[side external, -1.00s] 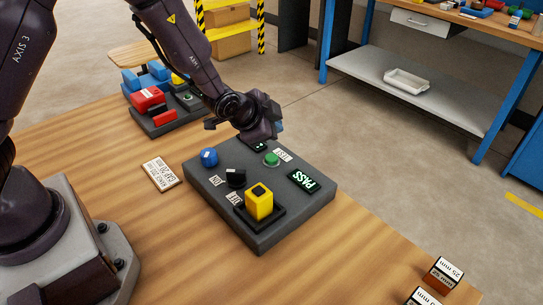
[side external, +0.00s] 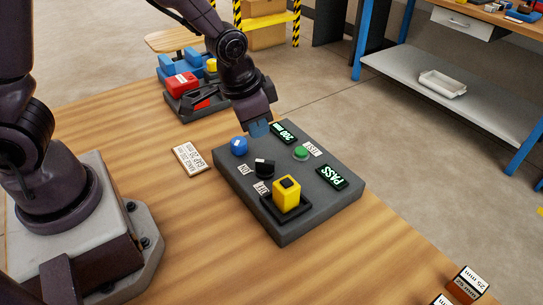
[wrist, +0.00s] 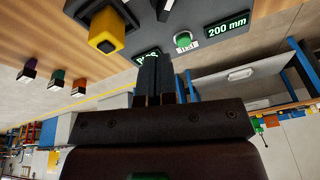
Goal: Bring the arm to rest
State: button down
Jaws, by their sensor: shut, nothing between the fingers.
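My gripper (side external: 258,129) is shut and empty above the far edge of the dark grey control panel (side external: 240,190), near the blue knob (side external: 239,146) and the lit "200 mm" display (side external: 284,133). In the wrist view its closed fingers (wrist: 156,75) point at the panel and partly cover the "PASS" display, which shows clearly in the side view (side external: 332,177). The panel also carries a green button (side external: 301,153), a black switch (side external: 264,167) and a yellow block (side external: 286,195) in a dark tray. I cannot tell whether the fingertips touch the panel.
A small label plate (side external: 190,157) lies left of the panel. A device with red and blue parts (side external: 185,82) stands behind it on the wooden table (side external: 150,210). Small marked blocks (side external: 468,284) sit at the front right. A shelf with a white tray (side external: 442,84) stands beyond.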

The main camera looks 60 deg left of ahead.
jog(key=s+a+r+n+t, duration=0.1)
jog(key=s+a+r, duration=0.1)
jog(key=s+r, duration=0.5)
jog(key=s+a+r+n+t, duration=0.1)
jog(key=s+a+r+n, duration=0.1)
jog(key=s+r, duration=0.5)
notch_tip(320, 180, up, 4)
jog(key=shift+s+f+t, duration=0.25)
jog(key=shift+t, duration=0.05)
jog(key=c, duration=1.8)
grip_release()
jog(key=shift+a, duration=0.1)
jog(key=shift+c, duration=0.2)
